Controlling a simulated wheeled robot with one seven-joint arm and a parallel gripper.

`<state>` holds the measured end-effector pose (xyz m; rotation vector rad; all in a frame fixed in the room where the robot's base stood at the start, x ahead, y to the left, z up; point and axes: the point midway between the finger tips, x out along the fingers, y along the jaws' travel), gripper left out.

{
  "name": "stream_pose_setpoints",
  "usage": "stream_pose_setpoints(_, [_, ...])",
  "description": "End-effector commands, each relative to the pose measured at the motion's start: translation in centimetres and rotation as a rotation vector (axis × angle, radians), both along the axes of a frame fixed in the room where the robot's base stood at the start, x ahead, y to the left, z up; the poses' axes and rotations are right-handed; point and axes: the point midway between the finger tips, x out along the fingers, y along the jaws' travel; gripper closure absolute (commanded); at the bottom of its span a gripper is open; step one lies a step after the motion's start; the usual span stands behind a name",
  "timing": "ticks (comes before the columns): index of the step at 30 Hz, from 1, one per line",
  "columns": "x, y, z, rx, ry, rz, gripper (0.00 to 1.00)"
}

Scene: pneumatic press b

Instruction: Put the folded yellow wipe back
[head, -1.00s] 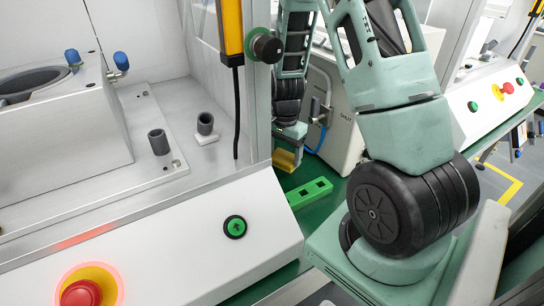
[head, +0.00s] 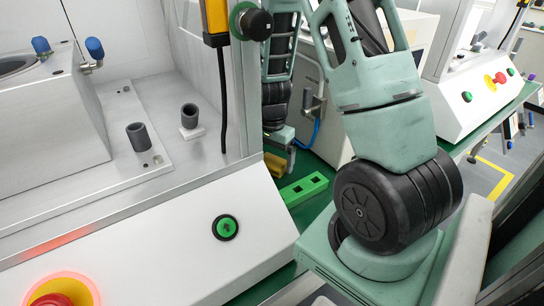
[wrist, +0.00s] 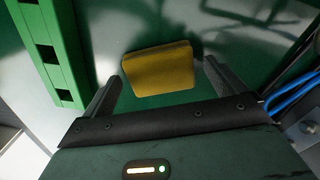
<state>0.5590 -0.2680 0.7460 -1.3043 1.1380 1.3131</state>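The folded yellow wipe (wrist: 158,70) is a small flat rectangular pad over the green bench top in the wrist view. It seems to lie flat there, but contact with the bench is hard to judge. My gripper (wrist: 161,74) is open, with one dark finger on each side of the wipe and a visible gap to both sides. In the head view the wipe (head: 273,164) shows just below my gripper (head: 285,158), beside the press, partly cut off by the press's front corner.
A green holder with square holes (head: 304,189) lies just in front of the wipe; it also shows in the wrist view (wrist: 52,50). The white press housing (head: 180,240) stands close at left. Blue tubes (wrist: 293,92) run at right in the wrist view.

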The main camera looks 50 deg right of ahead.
Motion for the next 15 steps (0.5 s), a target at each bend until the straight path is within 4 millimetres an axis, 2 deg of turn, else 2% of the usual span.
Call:
stream_pose_setpoints(8, [0.0,0.0,0.6,-0.001,-0.002,0.000,0.04])
stream_pose_setpoints(11, [0.1,0.0,1.9,-0.002,-0.003,0.001,0.04])
stream_pose_setpoints(15, [0.2,0.0,4.8,-0.002,-0.005,0.001,0.04])
